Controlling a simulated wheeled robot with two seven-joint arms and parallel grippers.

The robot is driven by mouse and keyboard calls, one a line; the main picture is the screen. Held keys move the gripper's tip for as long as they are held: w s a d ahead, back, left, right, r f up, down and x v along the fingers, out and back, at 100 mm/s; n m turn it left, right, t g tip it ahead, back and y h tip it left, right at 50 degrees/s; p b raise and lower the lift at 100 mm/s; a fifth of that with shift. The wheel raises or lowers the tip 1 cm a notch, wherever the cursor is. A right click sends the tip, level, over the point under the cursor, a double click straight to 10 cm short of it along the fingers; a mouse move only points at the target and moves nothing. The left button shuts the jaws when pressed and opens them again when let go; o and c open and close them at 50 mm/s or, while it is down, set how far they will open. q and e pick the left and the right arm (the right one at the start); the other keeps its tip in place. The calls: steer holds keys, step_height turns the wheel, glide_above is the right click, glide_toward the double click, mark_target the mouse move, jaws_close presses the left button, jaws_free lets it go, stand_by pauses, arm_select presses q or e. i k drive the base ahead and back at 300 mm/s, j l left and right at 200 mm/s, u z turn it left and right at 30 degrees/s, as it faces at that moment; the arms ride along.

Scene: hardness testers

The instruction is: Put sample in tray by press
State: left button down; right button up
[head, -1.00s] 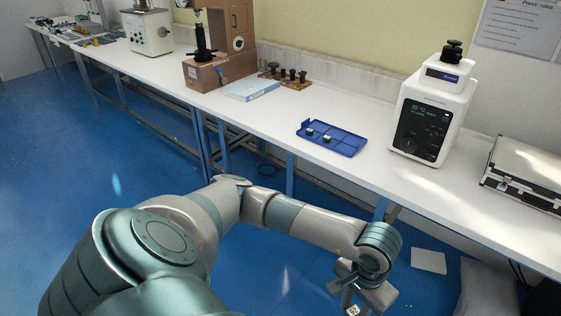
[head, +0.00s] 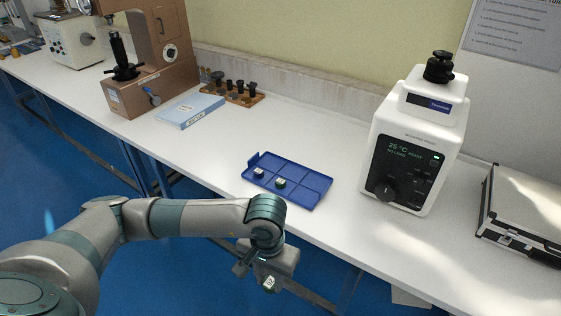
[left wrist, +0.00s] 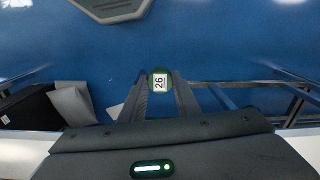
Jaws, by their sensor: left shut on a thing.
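My left gripper (head: 268,283) is shut on a small round sample with a white label (head: 269,284), held in front of the table's near edge. In the left wrist view the sample (left wrist: 159,81) sits between the fingertips and its label reads 26. The blue tray (head: 318,184) lies on the table beyond the gripper. Two small samples with white tops, one (head: 259,173) and another (head: 280,183), stand in the tray's compartments; other compartments are empty. The white press-like machine (head: 415,140) with a black knob and lit display stands right of the tray. My right gripper is not in view.
A silver case (head: 522,215) stands at the far right of the table. A blue-white box (head: 190,110), a wooden rack with dark pieces (head: 240,92) and a brown tester (head: 150,60) stand to the left. The table between tray and white machine is clear.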

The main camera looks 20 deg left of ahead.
mark_target(292, 173)
steer(key=i+j, duration=0.2)
steer(key=i, duration=0.35)
steer(key=i+j, duration=0.15)
steer(key=i, duration=0.4)
